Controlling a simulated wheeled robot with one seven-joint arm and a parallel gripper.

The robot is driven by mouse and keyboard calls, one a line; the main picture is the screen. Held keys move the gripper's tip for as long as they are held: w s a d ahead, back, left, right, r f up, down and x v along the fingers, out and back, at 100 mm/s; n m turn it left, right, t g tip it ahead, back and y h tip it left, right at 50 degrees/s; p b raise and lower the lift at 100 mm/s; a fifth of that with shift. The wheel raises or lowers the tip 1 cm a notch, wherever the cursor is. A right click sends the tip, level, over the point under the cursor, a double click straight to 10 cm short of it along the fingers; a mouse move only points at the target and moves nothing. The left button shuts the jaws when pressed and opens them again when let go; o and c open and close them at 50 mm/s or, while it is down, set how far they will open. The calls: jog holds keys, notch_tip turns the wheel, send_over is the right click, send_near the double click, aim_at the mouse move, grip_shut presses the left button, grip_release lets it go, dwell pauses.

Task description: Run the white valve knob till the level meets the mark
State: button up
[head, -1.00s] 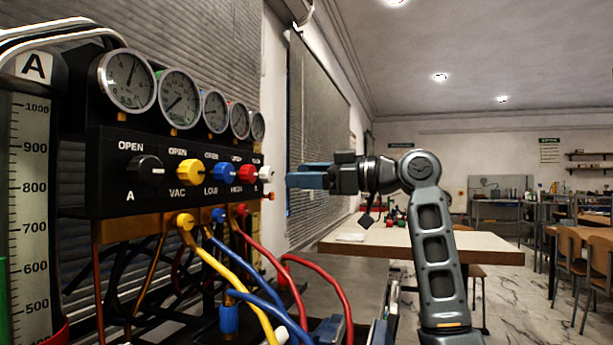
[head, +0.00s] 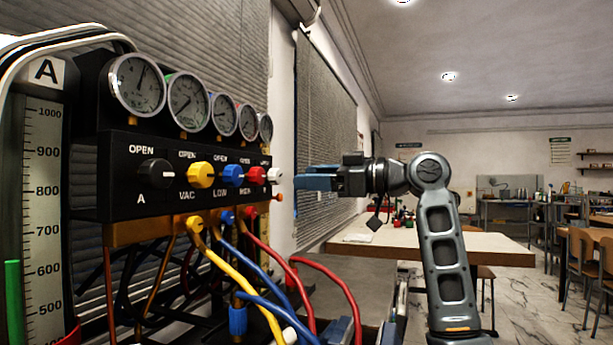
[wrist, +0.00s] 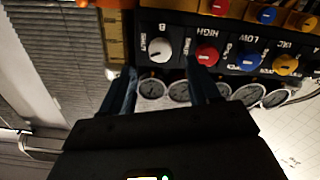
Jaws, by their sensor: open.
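The white valve knob (head: 275,175) is at the far right end of the black panel in the head view. In the wrist view the white knob (wrist: 159,49) sits by a letter B, ahead of the space between my fingertips. My gripper (head: 297,182) is open and empty, just right of the knob with a small gap. In the wrist view the fingers of my gripper (wrist: 161,68) point at the panel. A scale column (head: 42,190) marked A stands at the left. A yellowish ruled strip (wrist: 114,38) shows beside the white knob; no liquid level or mark is clear on it.
Black (head: 155,173), yellow (head: 200,175), blue (head: 233,178) and red (head: 256,176) knobs line the panel. Round gauges (head: 138,84) sit above; coloured hoses (head: 240,275) hang below. A wooden-topped table (head: 440,247) stands behind my arm.

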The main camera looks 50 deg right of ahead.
aim_at(279, 176)
jog(key=shift+w+a+r+m+p, duration=0.1)
jog(key=shift+w+a+m+p, duration=0.4)
jog(key=shift+w+p, duration=1.15)
jog(key=shift+w+a+f+m+p, duration=0.1)
jog(key=shift+w+a+m+p, duration=0.45)
jog(key=shift+p, duration=2.05)
jog(key=shift+w+a+r+m+p, duration=0.1)
jog(key=shift+w+a+m+p, duration=0.4)
jog(key=shift+w+p, duration=1.25)
jog(key=shift+s+d+p, duration=0.2)
jog(key=shift+s+p, duration=0.15)
jog(key=c, duration=1)
jog(key=shift+m, duration=0.35)
jog(key=shift+c, duration=0.2)
jog(key=m+p, duration=0.2)
jog(key=m, duration=0.1)
jog(key=shift+r, duration=0.15)
jog(key=shift+m+p, duration=0.35)
jog(key=shift+m, duration=0.65)
